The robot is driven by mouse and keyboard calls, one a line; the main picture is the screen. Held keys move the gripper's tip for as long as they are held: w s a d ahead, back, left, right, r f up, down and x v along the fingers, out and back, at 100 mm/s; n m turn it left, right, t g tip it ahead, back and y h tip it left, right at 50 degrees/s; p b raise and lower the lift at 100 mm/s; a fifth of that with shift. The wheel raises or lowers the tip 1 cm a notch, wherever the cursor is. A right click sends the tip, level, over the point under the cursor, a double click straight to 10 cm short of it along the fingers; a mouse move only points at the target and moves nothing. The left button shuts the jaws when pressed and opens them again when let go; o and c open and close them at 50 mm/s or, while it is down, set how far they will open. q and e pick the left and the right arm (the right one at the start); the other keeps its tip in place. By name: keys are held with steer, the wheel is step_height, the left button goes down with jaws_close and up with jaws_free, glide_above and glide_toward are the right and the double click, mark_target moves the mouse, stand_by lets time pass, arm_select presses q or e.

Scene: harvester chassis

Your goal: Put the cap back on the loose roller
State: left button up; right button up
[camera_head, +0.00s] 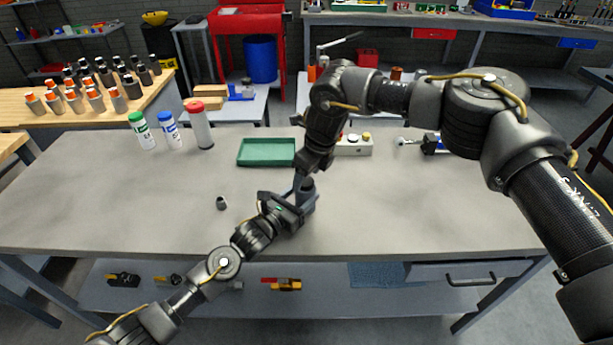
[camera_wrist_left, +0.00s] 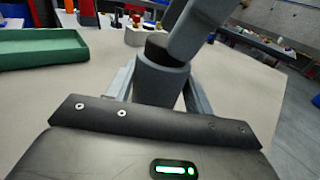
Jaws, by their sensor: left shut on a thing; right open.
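My left gripper (camera_head: 300,201) is shut around a grey cylindrical roller (camera_head: 309,198), which is upright over the middle of the bench. In the left wrist view the roller (camera_wrist_left: 161,82) sits between the grey fingers, with a dark upper end. My right gripper (camera_head: 301,182) points down just above the roller's top and is open. Part of it (camera_wrist_left: 197,28) overlaps the roller's top in the left wrist view; I cannot tell whether they touch. A small dark cylindrical piece with a paler end (camera_head: 221,203), possibly the cap, lies on the bench left of my left gripper.
A green tray (camera_head: 266,153) lies behind the grippers. Bottles with green (camera_head: 142,131), blue (camera_head: 171,132) and red (camera_head: 201,127) tops stand at the back left. A pale button box (camera_head: 353,146) is behind my right arm. The bench (camera_head: 420,205) is clear at front right.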

steer(key=v, duration=1)
steer(key=shift+r, duration=0.25)
steer(key=shift+d, duration=0.1)
arm_select(q)
steer(key=o, duration=1.5)
steer(key=shift+c, duration=0.2)
steer(key=shift+s+a+f, duration=0.15)
steer(key=shift+s+a, duration=0.25)
steer(key=b+v, duration=0.2)
steer(key=v, duration=0.7)
steer(key=shift+s+a, duration=0.2)
steer(key=shift+s, duration=0.05)
arm_select(e)
step_height(320, 180, down, 2)
steer(key=shift+f, duration=0.1)
